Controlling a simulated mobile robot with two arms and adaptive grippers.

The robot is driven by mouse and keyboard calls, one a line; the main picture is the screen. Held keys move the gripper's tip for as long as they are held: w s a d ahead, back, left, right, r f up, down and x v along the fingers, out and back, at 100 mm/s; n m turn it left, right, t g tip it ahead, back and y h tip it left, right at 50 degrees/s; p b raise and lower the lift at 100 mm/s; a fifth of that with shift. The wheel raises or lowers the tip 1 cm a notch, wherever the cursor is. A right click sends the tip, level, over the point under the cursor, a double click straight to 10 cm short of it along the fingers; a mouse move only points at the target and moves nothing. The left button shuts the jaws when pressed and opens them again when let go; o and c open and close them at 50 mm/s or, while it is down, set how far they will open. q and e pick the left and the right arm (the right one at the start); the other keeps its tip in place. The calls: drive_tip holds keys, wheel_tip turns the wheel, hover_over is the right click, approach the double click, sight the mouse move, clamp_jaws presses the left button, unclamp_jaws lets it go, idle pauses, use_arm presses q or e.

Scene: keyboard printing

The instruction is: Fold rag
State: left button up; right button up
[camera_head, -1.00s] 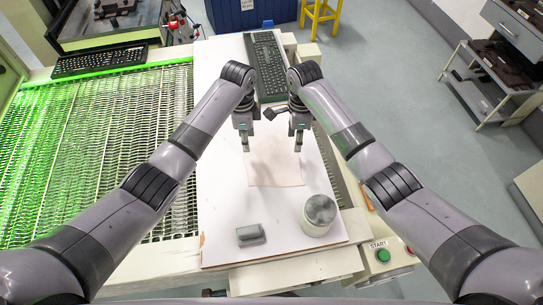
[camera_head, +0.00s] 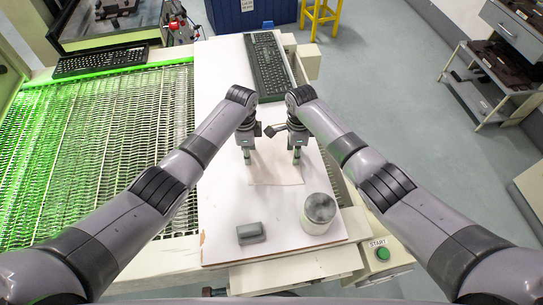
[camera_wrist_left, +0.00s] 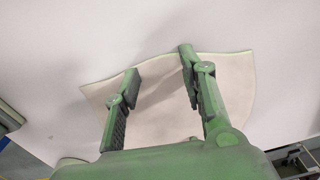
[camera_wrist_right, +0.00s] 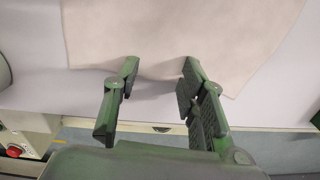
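The rag (camera_head: 275,172) is a pale beige, roughly square cloth lying on the white board. My left gripper (camera_head: 247,161) is over its left part and my right gripper (camera_head: 297,160) over its right part, both pointing down. In the left wrist view, the rag (camera_wrist_left: 165,110) has a wavy edge by the fingertips, and my left gripper (camera_wrist_left: 160,62) has its fingers apart. In the right wrist view, the rag (camera_wrist_right: 170,30) has a slightly rippled edge between the spread fingertips of my right gripper (camera_wrist_right: 158,66). Neither gripper is closed on the cloth.
A grey block (camera_head: 251,233) and a round, grey-topped container (camera_head: 319,212) stand near the board's front. A dark keyboard (camera_head: 267,66) lies at the back of the white board (camera_head: 222,130). A green-lit mesh conveyor (camera_head: 100,140) is at left, and a green start button (camera_head: 382,254) at front right.

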use_arm(q)
drive_tip(key=c, duration=0.3)
use_arm(e)
drive_tip(key=shift+f, duration=0.1)
drive_tip(key=c, duration=0.3)
use_arm(q)
drive_tip(key=shift+f, duration=0.2)
clamp_jaws()
use_arm(e)
drive_tip(key=shift+s+f, duration=0.1)
drive_tip(key=shift+f, duration=0.05)
clamp_jaws()
idle(0.3)
use_arm(q)
drive_tip(key=shift+r, duration=0.15)
